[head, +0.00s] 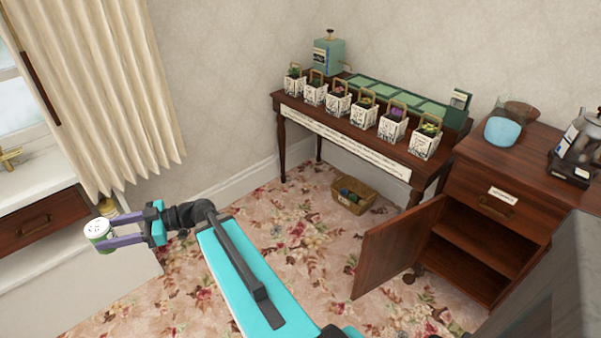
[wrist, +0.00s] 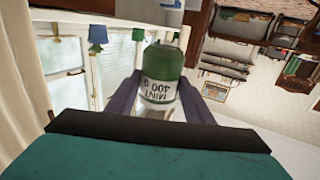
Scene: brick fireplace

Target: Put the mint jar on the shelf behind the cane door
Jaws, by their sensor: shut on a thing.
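My gripper (head: 112,230) is at the left in the head view, shut on the mint jar (head: 97,236). The jar is green and white with a pale lid. In the wrist view the mint jar (wrist: 161,74) sits between both fingers, and its label reads MINT upside down in that picture. A low cabinet (head: 548,210) at the right has an open door (head: 396,247) swung out to the left. I cannot make out cane weave on this side of it. Inside, a shelf (head: 478,248) shows with open space above and below. The jar is far from the cabinet.
A yellowish-topped object (head: 108,207) stands just behind my gripper. A desk (head: 390,153) with several small planters is at the back. A wicker basket (head: 353,195) is under it. A blue-filled glass vessel (head: 505,126) stands on the cabinet. Floral carpet is open in the middle.

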